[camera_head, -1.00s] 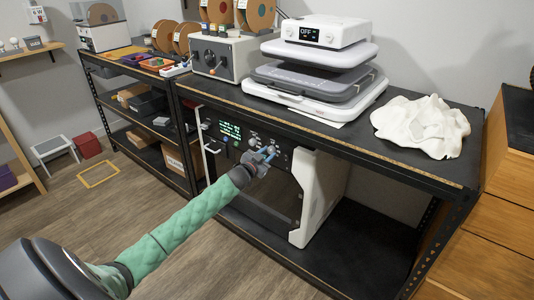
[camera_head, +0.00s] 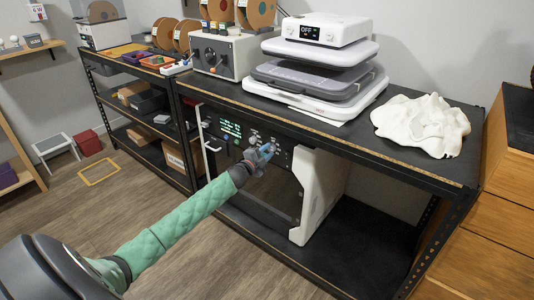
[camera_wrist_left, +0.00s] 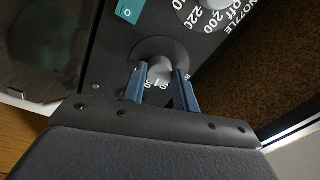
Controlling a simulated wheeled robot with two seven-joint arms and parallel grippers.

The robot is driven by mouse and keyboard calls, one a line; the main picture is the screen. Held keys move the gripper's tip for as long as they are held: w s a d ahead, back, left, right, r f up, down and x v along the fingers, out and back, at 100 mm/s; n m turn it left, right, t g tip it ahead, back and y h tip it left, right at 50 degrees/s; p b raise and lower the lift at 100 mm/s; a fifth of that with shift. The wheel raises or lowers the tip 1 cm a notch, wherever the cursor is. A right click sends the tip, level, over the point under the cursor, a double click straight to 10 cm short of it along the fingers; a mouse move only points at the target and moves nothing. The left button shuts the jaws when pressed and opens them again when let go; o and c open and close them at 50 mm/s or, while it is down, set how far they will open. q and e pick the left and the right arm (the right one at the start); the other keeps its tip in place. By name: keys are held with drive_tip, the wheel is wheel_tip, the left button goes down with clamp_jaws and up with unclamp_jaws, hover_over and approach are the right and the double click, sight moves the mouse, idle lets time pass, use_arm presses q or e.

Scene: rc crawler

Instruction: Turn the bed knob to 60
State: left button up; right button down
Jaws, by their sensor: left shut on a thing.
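The printer (camera_head: 320,190), a white and dark machine with a control panel, stands on the shelf under the worktop. In the head view my left gripper (camera_head: 265,152) is at the panel and hides part of it. In the left wrist view its blue fingers (camera_wrist_left: 161,85) stand on both sides of a round grey knob (camera_wrist_left: 160,70) and are shut on it. Small white numbers show by this knob, mostly hidden; its name and pointer cannot be read. A second knob (camera_wrist_left: 203,8), marked NOZZLE with off, 200 and 220, is above right. My right gripper is not in view.
The panel's green-lit display (camera_head: 231,128) is left of my gripper. The worktop's front edge (camera_head: 330,137) runs above it. A white press (camera_head: 320,85) reading OFF and a crumpled white cloth (camera_head: 420,125) are on top. The floor in front is open.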

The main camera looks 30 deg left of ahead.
use_arm(q)
drive_tip(key=shift+m, duration=0.6)
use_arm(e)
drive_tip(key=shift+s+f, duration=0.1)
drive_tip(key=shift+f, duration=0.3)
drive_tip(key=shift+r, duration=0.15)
use_arm(q)
drive_tip(key=o, duration=1)
drive_tip(key=shift+c, duration=0.2)
drive_tip(key=shift+s+f, duration=0.1)
drive_tip(key=shift+s, duration=0.4)
drive_tip(key=s, duration=0.6)
drive_tip(key=shift+s+a+f+b, duration=0.15)
drive_tip(key=shift+s+a+b, duration=0.15)
drive_tip(key=shift+s+b, duration=0.1)
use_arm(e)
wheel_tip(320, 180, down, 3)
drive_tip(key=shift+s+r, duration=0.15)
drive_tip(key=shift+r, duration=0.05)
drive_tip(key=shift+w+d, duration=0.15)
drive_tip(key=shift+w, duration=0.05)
